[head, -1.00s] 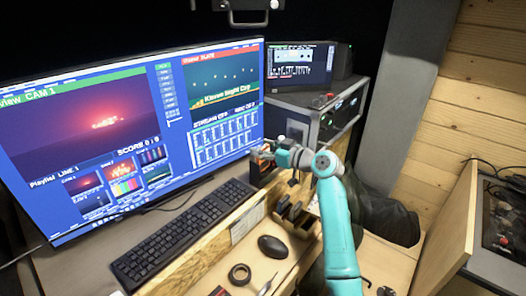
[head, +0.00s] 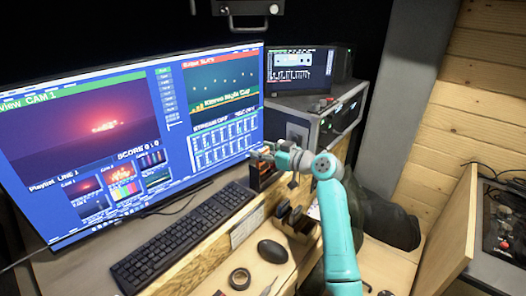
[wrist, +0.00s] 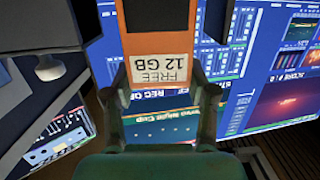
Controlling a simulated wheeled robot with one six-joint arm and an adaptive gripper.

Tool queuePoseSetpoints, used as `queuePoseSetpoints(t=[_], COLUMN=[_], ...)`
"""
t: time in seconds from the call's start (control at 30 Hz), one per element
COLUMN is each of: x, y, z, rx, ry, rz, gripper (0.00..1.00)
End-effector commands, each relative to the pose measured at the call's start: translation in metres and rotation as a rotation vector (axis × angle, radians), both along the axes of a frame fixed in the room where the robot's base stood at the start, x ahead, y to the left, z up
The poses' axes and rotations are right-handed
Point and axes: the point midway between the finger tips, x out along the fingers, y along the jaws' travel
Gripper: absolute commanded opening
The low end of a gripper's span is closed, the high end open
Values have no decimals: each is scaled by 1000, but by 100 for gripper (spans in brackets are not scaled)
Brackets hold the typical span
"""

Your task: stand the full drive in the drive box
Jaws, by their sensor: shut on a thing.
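My gripper (head: 268,153) is at the right edge of the large monitor, in front of the equipment rack. In the wrist view my gripper (wrist: 162,88) is shut on an orange drive (wrist: 145,46). The drive has a black middle and a white label reading "FREE 12 GB", and it runs out past the fingertips. In the head view a black and orange block (head: 262,177) shows just below the gripper; I cannot tell whether it is the held drive or something standing behind it. I cannot make out the drive box with certainty.
The monitor (head: 120,130) stands close to the left of the gripper. The rack (head: 320,115), with a small screen (head: 300,70) on it, is behind. Two dark upright things (head: 289,212) stand below my arm. A keyboard (head: 185,235), mouse (head: 272,251) and tape roll (head: 239,279) lie in front.

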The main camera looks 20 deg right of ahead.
Motion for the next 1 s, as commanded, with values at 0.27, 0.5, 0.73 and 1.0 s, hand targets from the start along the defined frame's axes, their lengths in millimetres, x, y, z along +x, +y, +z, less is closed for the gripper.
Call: queuePoseSetpoints(t=[0.27, 0.5, 0.73, 1.0], x=[0, 0, 0, 0], y=[0, 0, 0, 0], z=[-3, -8, -12, -17], rx=[0, -1, 1, 1], ry=[0, -1, -1, -1], rz=[0, 0, 0, 0], gripper=[19, 19, 19, 19])
